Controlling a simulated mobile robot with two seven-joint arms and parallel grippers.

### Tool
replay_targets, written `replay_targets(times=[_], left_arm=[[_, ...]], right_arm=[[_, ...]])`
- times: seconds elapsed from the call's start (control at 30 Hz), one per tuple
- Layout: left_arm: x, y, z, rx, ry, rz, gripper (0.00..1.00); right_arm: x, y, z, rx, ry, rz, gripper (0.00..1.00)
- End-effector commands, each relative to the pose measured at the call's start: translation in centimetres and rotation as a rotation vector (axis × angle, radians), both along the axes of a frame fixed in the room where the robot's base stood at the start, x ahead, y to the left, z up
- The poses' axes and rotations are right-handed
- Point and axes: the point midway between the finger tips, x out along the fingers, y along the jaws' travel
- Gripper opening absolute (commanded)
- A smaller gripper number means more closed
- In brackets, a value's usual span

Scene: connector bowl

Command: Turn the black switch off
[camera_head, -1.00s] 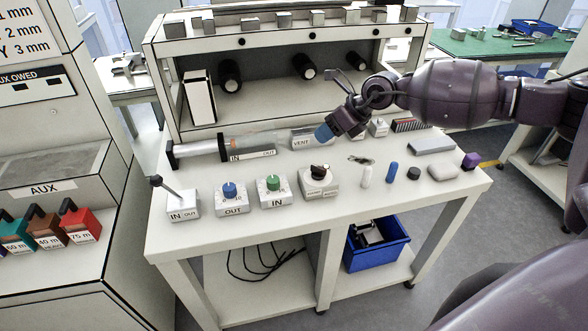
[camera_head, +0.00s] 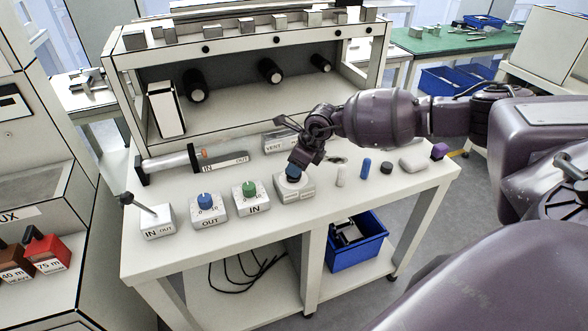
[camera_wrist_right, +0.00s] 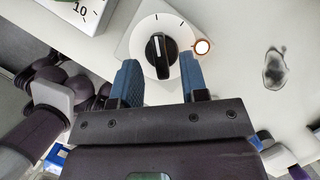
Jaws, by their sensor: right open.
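The black switch (camera_wrist_right: 160,56) is a black knob with a white line, on a round white dial on a light box. In the right wrist view it sits between the two blue fingertips of my right gripper (camera_wrist_right: 160,80), which is open. A gap shows on both sides of the knob. In the head view my right gripper (camera_head: 293,172) is over the switch box (camera_head: 294,190) and hides the knob. A small round lamp (camera_wrist_right: 202,47) beside the dial glows white with an orange rim. My left gripper is not in view.
To the left stand a box with a green knob (camera_head: 250,190), one with a blue knob (camera_head: 205,200) and a lever box (camera_head: 158,222). To the right lie a white peg (camera_head: 341,176), a blue peg (camera_head: 366,168) and a black cap (camera_head: 386,168). A shelf stands behind.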

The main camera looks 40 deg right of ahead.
Motion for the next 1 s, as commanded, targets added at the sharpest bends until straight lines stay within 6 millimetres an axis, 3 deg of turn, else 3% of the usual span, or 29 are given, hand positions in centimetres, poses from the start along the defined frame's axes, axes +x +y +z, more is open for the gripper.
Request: replay_targets(times=[0.2, 0.53, 0.8, 1.0], left_arm=[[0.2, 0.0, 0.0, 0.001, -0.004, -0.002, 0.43], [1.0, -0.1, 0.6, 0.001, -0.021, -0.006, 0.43], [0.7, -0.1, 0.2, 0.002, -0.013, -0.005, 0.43], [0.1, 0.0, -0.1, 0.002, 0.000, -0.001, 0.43]], right_arm=[[0.6, 0.3, -1.6, 0.000, -0.002, 0.000, 0.40], [0.7, 0.4, -1.8, 0.000, -0.002, 0.000, 0.40], [0.7, 0.4, -1.8, 0.000, -0.001, 0.000, 0.01], [0.7, 0.4, -1.8, 0.001, -0.002, -0.005, 0.00]])
